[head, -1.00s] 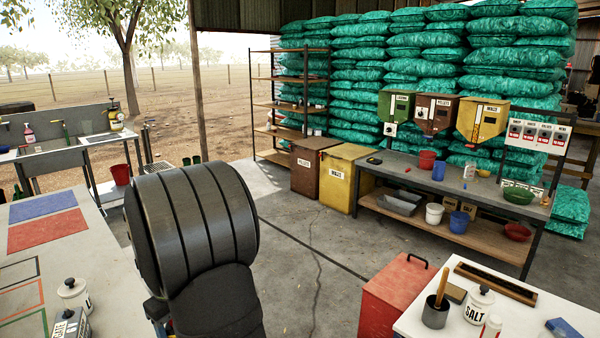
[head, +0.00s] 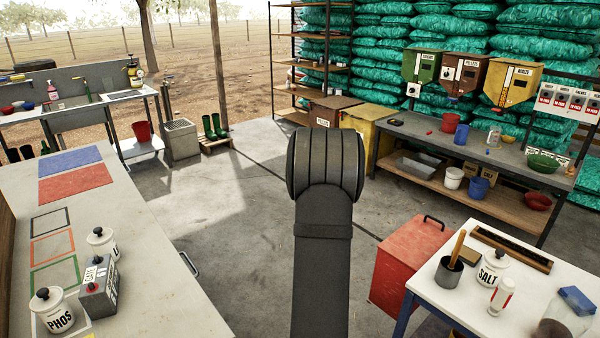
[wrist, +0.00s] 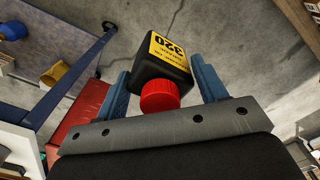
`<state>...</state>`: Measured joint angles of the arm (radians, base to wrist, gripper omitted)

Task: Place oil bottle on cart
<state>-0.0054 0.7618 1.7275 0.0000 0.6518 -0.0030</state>
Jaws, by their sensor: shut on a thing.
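In the wrist view, the oil bottle (wrist: 165,58) is black with a red cap and a yellow label reading 320. My gripper (wrist: 160,75) is shut on it, with one blue finger on each side of the bottle. The cap points toward the wrist camera, and the grey concrete floor shows behind. In the head view, my arm hides the gripper and bottle. I cannot pick out a cart with certainty. A red box with a black handle (head: 411,262) stands on the floor right of my arm.
A white table (head: 485,300) with a salt jar (head: 491,268) and a mortar stands at right. A long workbench (head: 105,250) with jars and coloured squares runs along the left. A bench with buckets (head: 500,155) stands at the back right. The floor between is mostly clear.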

